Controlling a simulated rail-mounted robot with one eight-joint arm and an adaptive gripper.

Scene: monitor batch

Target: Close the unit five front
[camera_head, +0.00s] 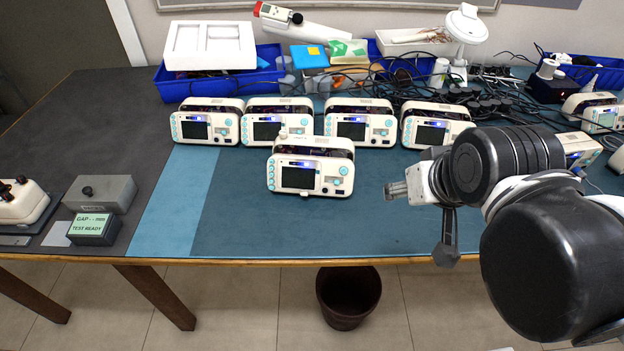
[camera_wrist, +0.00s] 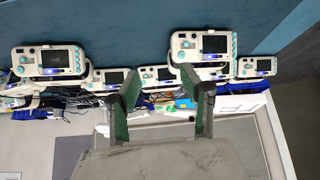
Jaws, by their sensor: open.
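Several white patient monitors with dark screens and teal buttons stand on the blue mat. One monitor (camera_head: 311,166) stands alone in front of a row of others; I cannot tell whether its front is fully shut. The row holds a far-left monitor (camera_head: 207,122), a second (camera_head: 277,122), a third (camera_head: 360,123) and a fourth (camera_head: 436,125). No unit number is readable, so I cannot tell which is unit five. My gripper (camera_head: 419,221) is open and empty, above the mat, right of the front monitor and apart from it. In the wrist view my gripper (camera_wrist: 158,88) shows its two fingers spread.
More devices stand at the right, partly behind my arm, including a white one (camera_head: 592,112). Blue bins (camera_head: 172,88) and tangled black cables (camera_head: 500,102) fill the back. The front mat is clear.

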